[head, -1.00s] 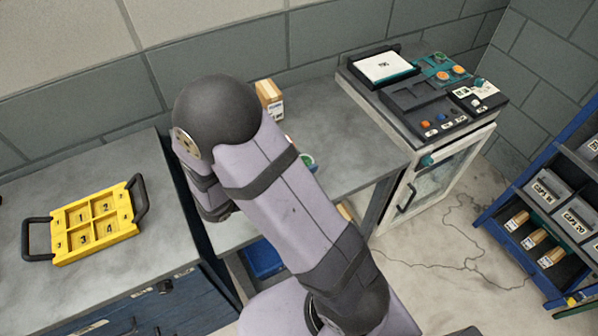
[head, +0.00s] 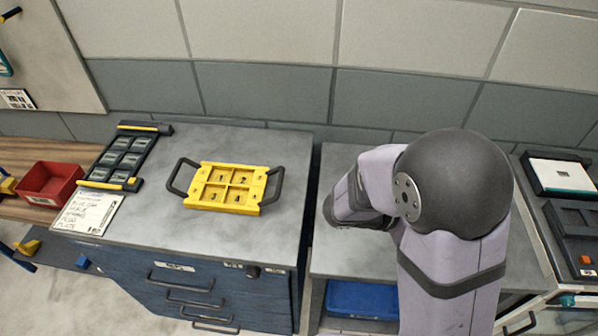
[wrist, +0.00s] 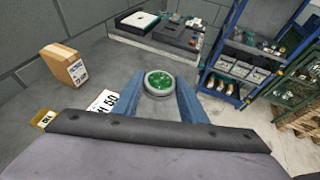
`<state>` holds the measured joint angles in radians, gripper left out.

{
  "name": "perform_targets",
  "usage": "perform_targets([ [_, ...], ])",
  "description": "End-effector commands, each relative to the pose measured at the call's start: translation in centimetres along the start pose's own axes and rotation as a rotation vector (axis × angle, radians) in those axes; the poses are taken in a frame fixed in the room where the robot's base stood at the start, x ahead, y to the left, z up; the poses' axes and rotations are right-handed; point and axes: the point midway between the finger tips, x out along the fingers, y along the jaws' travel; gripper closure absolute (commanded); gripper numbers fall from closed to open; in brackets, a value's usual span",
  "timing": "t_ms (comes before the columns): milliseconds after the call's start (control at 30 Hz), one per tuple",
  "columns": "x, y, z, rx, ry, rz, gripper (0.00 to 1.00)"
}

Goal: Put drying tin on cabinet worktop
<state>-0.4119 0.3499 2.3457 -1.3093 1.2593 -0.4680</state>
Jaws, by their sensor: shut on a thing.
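The drying tin (wrist: 159,83) is a small round tin with a pale rim and green contents. My gripper (wrist: 160,92) is shut on it, a blue finger on each side, in the wrist view. In the head view my arm hides both gripper and tin. The cabinet worktop (head: 150,235) is the grey top of the blue drawer cabinet (head: 190,290), left of my arm in the head view.
A yellow numbered tray (head: 228,208) with black handles stands mid-worktop. A dark rack (head: 112,183) and a written sheet (head: 85,212) lie at its left. The worktop's front and right side are clear. A carton (wrist: 64,66) stands on the surface near the gripper.

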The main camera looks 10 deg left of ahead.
Motion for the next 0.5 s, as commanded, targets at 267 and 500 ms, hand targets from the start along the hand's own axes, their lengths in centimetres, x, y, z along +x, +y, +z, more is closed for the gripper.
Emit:
perform_targets([
  [267, -1.4, 0.0, 3.5, 0.006, 0.001, 0.001, 0.84],
  [500, -2.4, 4.6, 1.2, -0.041, -0.001, 0.095, 0.84],
])
